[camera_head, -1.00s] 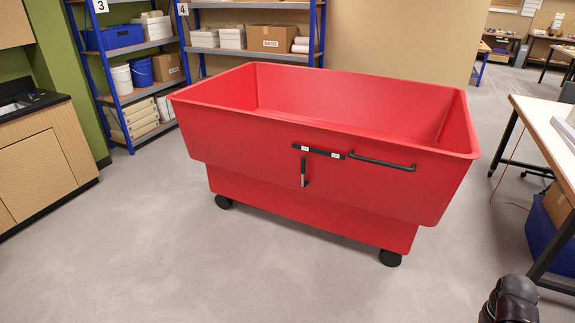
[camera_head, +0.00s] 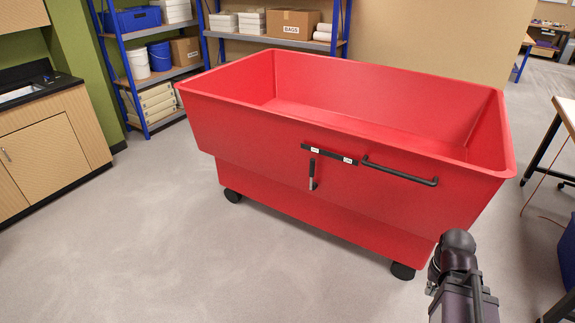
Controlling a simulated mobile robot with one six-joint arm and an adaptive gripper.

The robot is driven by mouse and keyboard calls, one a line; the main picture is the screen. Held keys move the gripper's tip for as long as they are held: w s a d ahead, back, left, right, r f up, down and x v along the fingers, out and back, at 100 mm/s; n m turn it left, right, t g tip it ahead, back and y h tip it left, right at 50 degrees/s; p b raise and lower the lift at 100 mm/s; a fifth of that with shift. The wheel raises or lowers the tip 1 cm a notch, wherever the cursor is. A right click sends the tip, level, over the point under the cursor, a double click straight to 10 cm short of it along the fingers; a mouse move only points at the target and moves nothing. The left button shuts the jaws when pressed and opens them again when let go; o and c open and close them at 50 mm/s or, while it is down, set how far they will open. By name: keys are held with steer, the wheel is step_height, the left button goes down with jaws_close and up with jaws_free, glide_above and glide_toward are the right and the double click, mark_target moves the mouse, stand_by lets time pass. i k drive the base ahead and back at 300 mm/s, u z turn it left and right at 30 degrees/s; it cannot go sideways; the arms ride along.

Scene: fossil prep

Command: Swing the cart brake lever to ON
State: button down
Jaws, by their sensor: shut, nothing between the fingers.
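A large red cart (camera_head: 270,190) on dark wheels stands in the middle of the view. Its brake lever (camera_head: 312,175) is on the near side, a small dark lever with a light grey part, standing roughly upright below a black strip (camera_head: 328,154). The strip carries two small white labels, one near each end; their text is too small to read. The lever is under the left label. Part of my arm shows at the lower right, in front of the cart's right end. My gripper is not visible.
A black handle bar (camera_head: 400,172) is fixed to the cart right of the strip. Shelves with boxes (camera_head: 288,24) and buckets (camera_head: 160,57) stand behind. A wooden cabinet (camera_head: 45,150) is at left, a table (camera_head: 566,110) at right. The floor (camera_head: 190,270) in front is clear.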

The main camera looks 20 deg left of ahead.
mark_target(314, 186)
steer(key=u, duration=0.45)
steer(key=i, duration=0.7)
steer(key=u, duration=0.75)
steer(key=i, duration=0.8)
steer(key=u, duration=0.25)
